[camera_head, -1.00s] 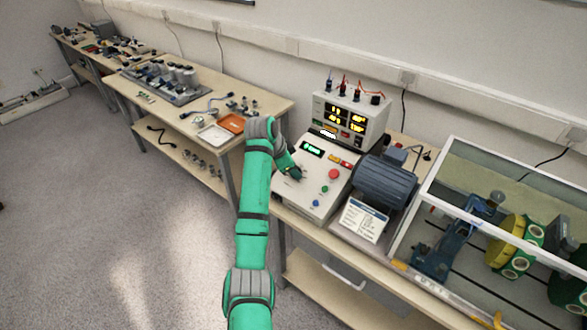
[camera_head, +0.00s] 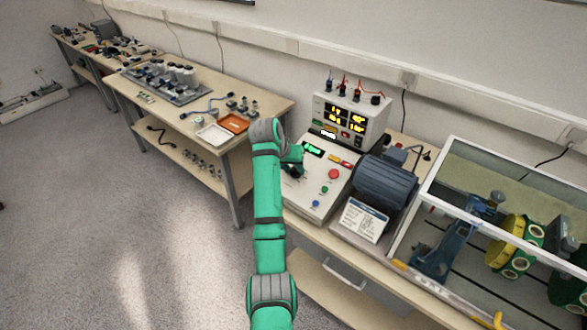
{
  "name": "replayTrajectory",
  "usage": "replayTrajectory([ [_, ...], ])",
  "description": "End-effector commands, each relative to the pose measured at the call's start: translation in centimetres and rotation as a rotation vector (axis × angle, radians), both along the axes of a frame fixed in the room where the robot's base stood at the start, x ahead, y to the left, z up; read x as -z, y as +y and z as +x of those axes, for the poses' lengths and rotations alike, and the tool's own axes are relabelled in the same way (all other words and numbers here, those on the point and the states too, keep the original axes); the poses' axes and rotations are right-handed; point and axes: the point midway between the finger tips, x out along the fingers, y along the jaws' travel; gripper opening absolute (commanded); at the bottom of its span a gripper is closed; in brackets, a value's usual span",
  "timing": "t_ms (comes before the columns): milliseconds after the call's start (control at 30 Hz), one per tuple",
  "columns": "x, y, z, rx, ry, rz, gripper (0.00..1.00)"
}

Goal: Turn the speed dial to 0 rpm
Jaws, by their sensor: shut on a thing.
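The grey control box (camera_head: 318,199) stands on the bench right of my green arm. It has a lit green display (camera_head: 313,150), a red button (camera_head: 334,174), and small green and blue buttons. My gripper (camera_head: 291,173) is at the left part of its sloped panel, shut on the speed dial. The dial is hidden behind the gripper and wrist, so its pointer and setting cannot be seen. The display digits are too small to read.
A power supply (camera_head: 372,121) with lit yellow readouts stands behind the box. The dark blue motor (camera_head: 385,184), a label card (camera_head: 363,220) and a glass-walled rig (camera_head: 480,185) are to the right. Another bench with an orange tray (camera_head: 234,123) is left.

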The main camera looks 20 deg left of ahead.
Motion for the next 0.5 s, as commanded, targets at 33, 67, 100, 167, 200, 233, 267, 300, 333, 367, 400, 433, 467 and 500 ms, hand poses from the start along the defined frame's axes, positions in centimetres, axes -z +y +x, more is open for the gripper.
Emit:
replayTrajectory([
  [33, -0.01, -0.01, -0.04, -0.037, 0.007, -0.016, 0.09],
  [67, -0.01, -0.03, -0.03, -0.060, 0.011, -0.028, 0.09],
  [100, -0.01, -0.05, -0.02, -0.089, 0.015, -0.041, 0.09],
  [167, 0.00, 0.01, -0.04, -0.131, 0.022, -0.059, 0.09],
  [200, 0.00, 0.04, -0.05, -0.158, 0.027, -0.071, 0.09],
  [233, -0.01, 0.01, -0.05, -0.175, 0.029, -0.079, 0.09],
  [267, 0.00, -0.02, -0.04, -0.192, 0.033, -0.087, 0.09],
  [300, -0.01, -0.03, -0.03, -0.215, 0.037, -0.097, 0.09],
  [333, -0.01, -0.01, -0.04, -0.230, 0.039, -0.102, 0.09],
  [367, 0.00, 0.02, -0.05, -0.245, 0.042, -0.109, 0.09],
  [400, 0.00, 0.05, -0.05, -0.263, 0.044, -0.117, 0.09],
  [433, -0.01, 0.05, -0.06, -0.275, 0.046, -0.122, 0.09],
  [467, -0.01, 0.05, -0.06, -0.286, 0.047, -0.128, 0.09],
  [500, -0.01, 0.05, -0.06, -0.298, 0.049, -0.133, 0.09],
])
